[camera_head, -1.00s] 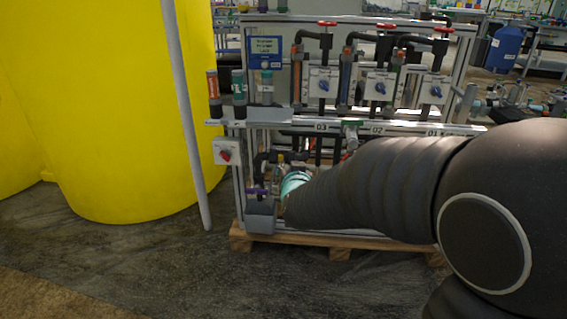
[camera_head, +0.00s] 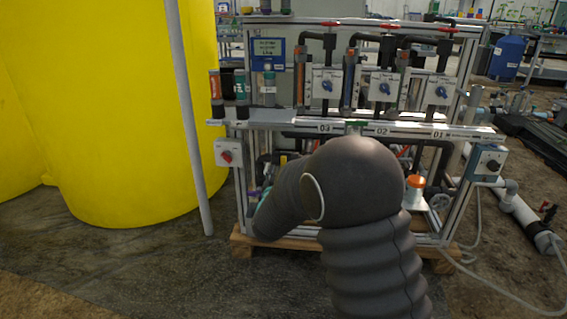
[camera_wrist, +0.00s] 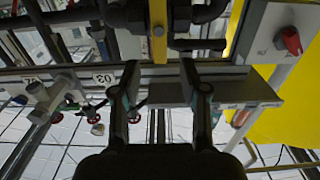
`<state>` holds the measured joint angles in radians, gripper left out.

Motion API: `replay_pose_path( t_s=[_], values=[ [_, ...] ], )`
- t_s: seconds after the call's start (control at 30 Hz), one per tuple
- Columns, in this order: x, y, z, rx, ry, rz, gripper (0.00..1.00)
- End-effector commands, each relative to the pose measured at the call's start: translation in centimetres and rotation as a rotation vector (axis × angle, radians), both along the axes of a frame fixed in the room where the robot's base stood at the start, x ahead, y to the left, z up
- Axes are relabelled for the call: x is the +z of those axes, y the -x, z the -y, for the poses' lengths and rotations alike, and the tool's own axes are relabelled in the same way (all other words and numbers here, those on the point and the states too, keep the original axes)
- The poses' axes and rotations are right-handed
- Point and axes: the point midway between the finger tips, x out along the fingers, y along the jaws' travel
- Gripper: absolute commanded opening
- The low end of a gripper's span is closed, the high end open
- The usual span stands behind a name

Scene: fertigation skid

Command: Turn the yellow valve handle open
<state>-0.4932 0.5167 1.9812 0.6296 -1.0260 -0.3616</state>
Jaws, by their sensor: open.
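In the wrist view a narrow yellow bar (camera_wrist: 158,32) with bolt-like spots stands upright at the top middle, among dark pipes. It looks like the yellow valve handle, but only part of it shows. My gripper (camera_wrist: 160,78) is open, with its two dark fingers apart on either side of the bar's line. The bar's lower end is just beyond the fingertips, in the gap between them; I cannot tell whether they touch it.
The skid frame's rail (camera_head: 345,127) crosses above my arm. A grey box with a red knob (camera_head: 227,154) is at the left; its knob (camera_wrist: 290,40) also shows in the wrist view. A large yellow tank (camera_head: 125,120) and a grey post (camera_head: 186,110) stand left. The floor in front is clear.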

Motion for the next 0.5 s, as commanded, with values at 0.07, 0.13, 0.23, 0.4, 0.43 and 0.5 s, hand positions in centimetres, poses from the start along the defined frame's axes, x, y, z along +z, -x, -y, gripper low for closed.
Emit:
replay_pose_path(
  t_s=[0.07,0.13,0.23,0.4,0.43,0.5],
  values=[
    [-0.1,-1.6,0.1,-0.002,-0.001,0.001,0.44],
    [-0.1,-2.8,0.2,-0.002,-0.002,0.001,0.44],
    [-0.1,-4.4,0.2,-0.001,-0.001,0.0,0.44],
    [-0.1,-6.2,0.3,0.0,0.0,-0.001,0.44],
    [0.0,-6.4,0.3,0.0,0.0,0.0,0.44],
    [0.0,-6.7,0.3,0.0,0.0,0.0,0.44]
  ],
)
